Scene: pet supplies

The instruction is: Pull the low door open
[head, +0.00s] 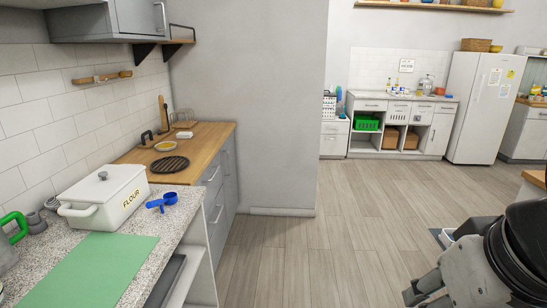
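Several low fronts are in view, and I cannot tell which one is the low door. Grey low fronts with bar handles (217,213) stand under the wooden counter at the left, seen at a steep angle. A white low cabinet door (438,134) is at the right end of the far counter and looks shut. My gripper (421,296) is at the lower right, above the floor and well apart from all these fronts. Its fingers are small and partly cut off by my arm, so whether it is open is unclear.
A granite counter with a white flour box (105,196), blue scoops (163,201) and a green mat (88,270) is at near left. A grey wall (250,110) juts out in the middle. A white fridge (482,108) stands far right. The wooden floor between is clear.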

